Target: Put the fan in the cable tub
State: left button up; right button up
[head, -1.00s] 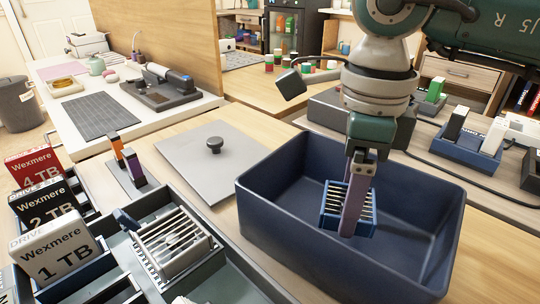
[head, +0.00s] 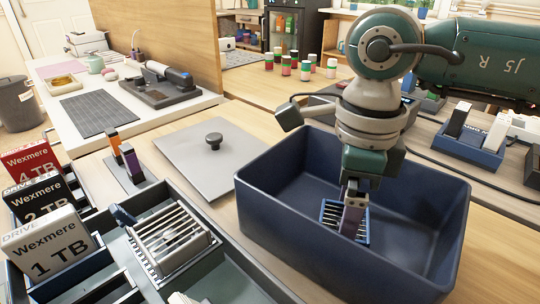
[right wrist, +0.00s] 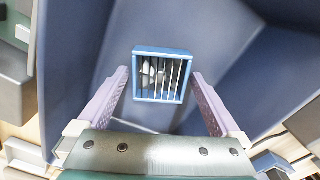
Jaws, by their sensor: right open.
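The fan is a small square blue frame with pale bars (head: 329,213). It is inside the large dark-blue cable tub (head: 290,240), low down in it. In the right wrist view the fan (right wrist: 161,76) shows between and beyond my purple fingertips, with a gap on each side. My right gripper (head: 354,222) is open and reaches down into the tub, over the fan. Its finger hides part of the fan in the head view. Whether the fan lies fully flat on the tub floor is hard to tell. My left gripper is not in view.
A grey plate with a black knob (head: 213,142) lies left of the tub. A green tray with a silver slatted unit (head: 172,238) and Wexmere drive boxes (head: 50,245) stand at front left. A blue holder (head: 470,150) stands at the right. The tub walls surround my right gripper.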

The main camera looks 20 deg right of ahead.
jog(key=shift+r+p, duration=0.3)
notch_tip(320, 180, up, 12)
jog(key=p, duration=0.1)
jog(key=shift+p, duration=0.4)
